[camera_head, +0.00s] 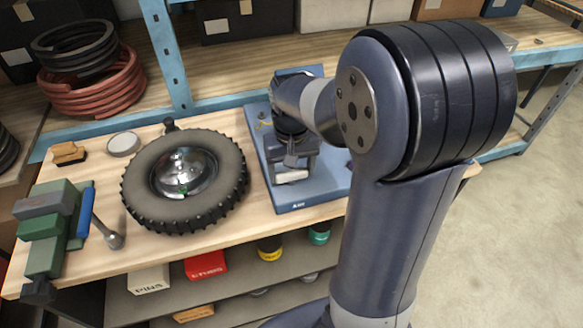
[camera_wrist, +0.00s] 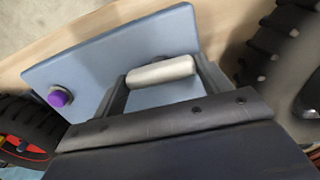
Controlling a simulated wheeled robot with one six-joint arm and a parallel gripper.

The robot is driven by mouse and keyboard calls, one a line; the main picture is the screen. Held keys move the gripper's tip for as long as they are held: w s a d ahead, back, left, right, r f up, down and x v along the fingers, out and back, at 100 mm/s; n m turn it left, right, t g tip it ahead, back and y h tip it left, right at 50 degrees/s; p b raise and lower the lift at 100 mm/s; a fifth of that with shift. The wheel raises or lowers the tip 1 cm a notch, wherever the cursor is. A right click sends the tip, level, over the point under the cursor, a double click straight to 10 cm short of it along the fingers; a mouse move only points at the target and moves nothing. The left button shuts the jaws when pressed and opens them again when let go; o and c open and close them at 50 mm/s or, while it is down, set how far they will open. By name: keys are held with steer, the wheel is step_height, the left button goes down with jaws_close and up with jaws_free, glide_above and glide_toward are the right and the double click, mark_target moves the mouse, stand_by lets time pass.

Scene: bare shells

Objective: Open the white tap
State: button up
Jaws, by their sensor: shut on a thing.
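The white tap shows in the wrist view as a pale rounded bar (camera_wrist: 160,72) lying between the two fingers of my gripper (camera_wrist: 162,84). The fingers are shut on it, one at each end. In the head view my gripper (camera_head: 291,170) is over the blue board, and a small pale part of the white tap (camera_head: 291,177) shows at the fingers. The tap's base and its mount on the board are hidden by the gripper. The blue board (camera_head: 305,196) lies on the wooden bench; it also shows in the wrist view (camera_wrist: 110,55).
A wheel with a knobbly tyre (camera_head: 138,203) lies left of the board. A green-grey vise (camera_head: 42,230) and a blue-handled tool (camera_head: 86,212) are further left. A purple knob (camera_wrist: 60,97) sits on the board. Boxes (camera_head: 205,265) and cans fill the shelf below.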

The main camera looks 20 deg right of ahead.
mark_target(291, 172)
steer(key=shift+n, duration=0.3)
steer(key=o, duration=1)
steer(key=shift+r, duration=0.1)
step_height(291, 172, up, 11)
steer(key=shift+f+b, duration=0.15)
steer(key=shift+b, duration=0.15)
step_height(291, 172, down, 11)
steer(key=shift+p, duration=0.3)
